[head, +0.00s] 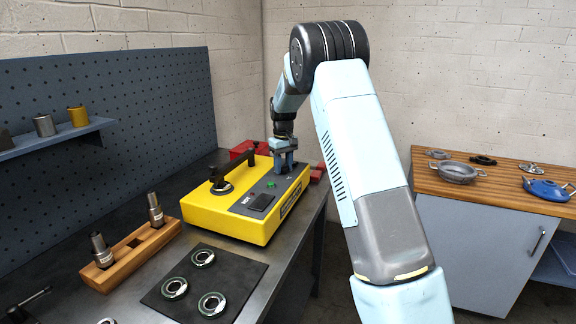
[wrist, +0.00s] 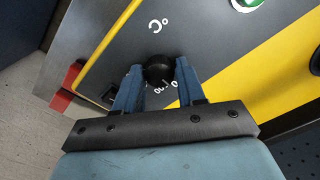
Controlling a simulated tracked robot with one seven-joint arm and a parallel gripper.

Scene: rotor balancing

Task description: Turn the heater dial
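The yellow heater (head: 236,222) with a grey top panel sits on the dark bench in the head view. Its black dial (wrist: 159,70) shows in the wrist view, with white scale marks beside it. My gripper (wrist: 158,75) is at the dial, with one blue finger on each side of it. The fingers appear to be closed on the dial's sides, and its top stays visible between them. In the head view my gripper (head: 284,165) points down at the far end of the heater's panel, and the dial is hidden by it there.
A green button (head: 271,184) and a black handle (head: 248,164) are on the heater. A red box (head: 243,149) stands behind it. In front are a wooden block (head: 133,251) with metal pieces and a black mat (head: 236,255) with several rings.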

